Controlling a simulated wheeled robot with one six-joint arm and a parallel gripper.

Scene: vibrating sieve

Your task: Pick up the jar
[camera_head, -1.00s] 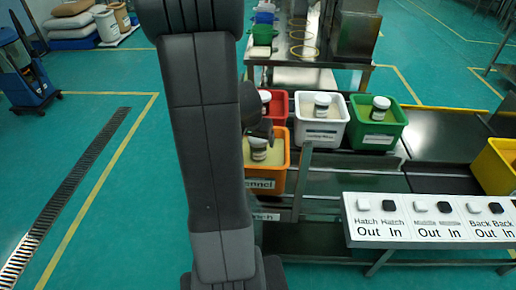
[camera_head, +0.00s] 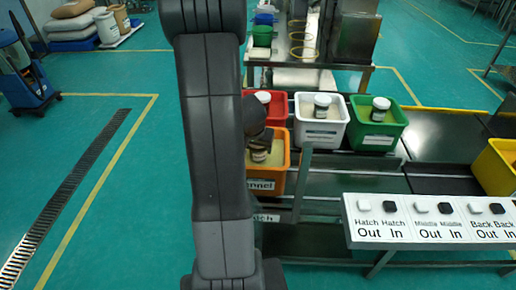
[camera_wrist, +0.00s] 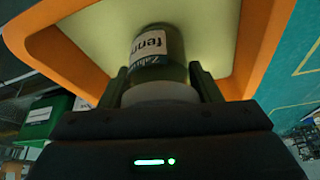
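The jar, with a white label reading "fenn…", shows in the wrist view (camera_wrist: 158,52), inside the orange bin (camera_wrist: 85,52). Its pale lid is nearest my gripper. My gripper (camera_wrist: 160,78) has one dark finger on each side of the jar, close along its lid. I cannot tell whether the fingers press on it. In the head view the jar (camera_head: 260,156) is partly covered by my gripper (camera_head: 259,143), in the orange bin (camera_head: 268,186) with a label ending "nnel". The bin holds pale material.
A red bin (camera_head: 278,105), a white bin (camera_head: 320,132) and a green bin (camera_head: 376,135) stand behind and to the right. The white and green ones hold jars. A button panel (camera_head: 430,222) is at front right. A yellow bin (camera_head: 497,165) is at the right edge.

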